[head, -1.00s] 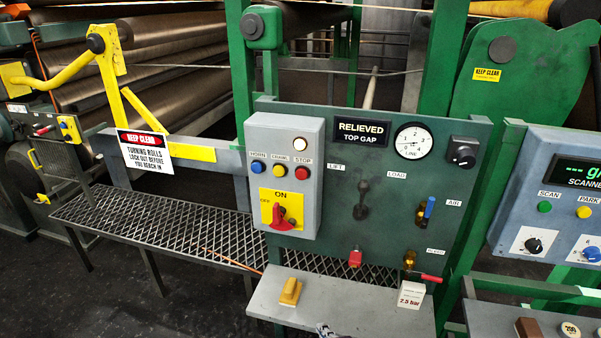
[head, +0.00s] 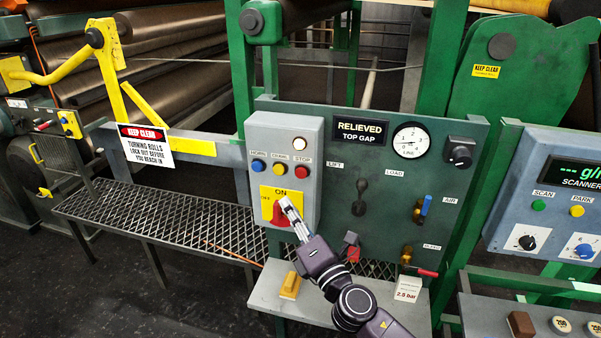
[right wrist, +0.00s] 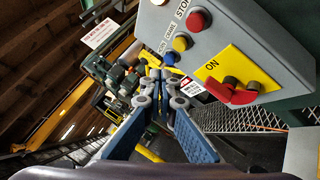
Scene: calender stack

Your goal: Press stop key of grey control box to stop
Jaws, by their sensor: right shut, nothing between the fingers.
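The grey control box (head: 297,150) is fixed to the left side of the green panel. It carries a blue HORN button, a yellow CRAWL button and the red STOP key (head: 302,172), with a white lamp above. Below them is a red rotary switch (head: 278,213) on a yellow plate. My right gripper (head: 286,203) is shut and empty, in front of the yellow plate and below the STOP key. In the right wrist view, the STOP key (right wrist: 198,20) is up and right of the shut fingertips (right wrist: 166,75); I see no contact with it. My left gripper is out of view.
The green panel (head: 400,180) also holds a gauge, levers and a red-handled valve. A grey shelf (head: 325,308) below bears a yellow block (head: 290,286) and a 2.5 bar card. A mesh walkway (head: 160,222) lies left, and the scanner console (head: 545,195) stands right.

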